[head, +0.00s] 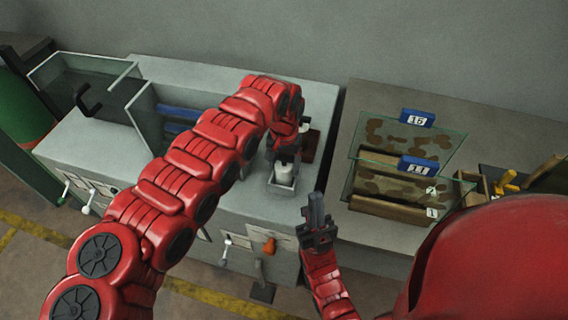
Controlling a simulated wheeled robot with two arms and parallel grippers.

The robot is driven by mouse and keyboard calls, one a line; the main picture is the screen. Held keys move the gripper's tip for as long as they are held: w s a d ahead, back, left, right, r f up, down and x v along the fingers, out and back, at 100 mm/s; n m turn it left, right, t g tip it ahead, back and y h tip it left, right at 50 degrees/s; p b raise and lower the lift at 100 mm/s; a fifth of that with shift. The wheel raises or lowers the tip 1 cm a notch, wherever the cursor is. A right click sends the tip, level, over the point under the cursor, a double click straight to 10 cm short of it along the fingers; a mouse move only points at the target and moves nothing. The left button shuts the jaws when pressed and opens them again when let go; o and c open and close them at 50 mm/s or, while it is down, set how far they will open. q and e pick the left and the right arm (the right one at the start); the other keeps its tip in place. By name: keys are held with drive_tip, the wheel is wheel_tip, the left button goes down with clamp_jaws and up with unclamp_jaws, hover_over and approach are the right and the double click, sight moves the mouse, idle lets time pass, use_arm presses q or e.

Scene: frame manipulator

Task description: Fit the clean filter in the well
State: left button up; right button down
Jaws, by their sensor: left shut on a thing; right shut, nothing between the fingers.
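My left gripper (286,154) is at the right part of the grey machine, pointing down and shut on a white cylindrical filter (284,172). The filter's lower part is at the mouth of a small square metal well (282,188) on the machine's front right edge. The gripper and arm hide much of the filter's top, and I cannot tell how deep it sits. My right gripper (315,208) is shut and empty, pointing up, in front of the machine's right corner and apart from the well.
A dark reddish block (311,147) and a small white round thing (304,127) are behind the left gripper. Glass panels (140,120) stand at the left on the machine. A bench (385,228) at the right holds camouflage-patterned panels (395,185) with blue number tags. Levers line the machine's front.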

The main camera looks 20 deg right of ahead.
use_arm(q)
drive_tip(key=o, duration=1.4)
wheel_tip(320, 180, up, 17)
drive_tip(key=b, duration=0.3)
drive_tip(key=shift+r, duration=0.1)
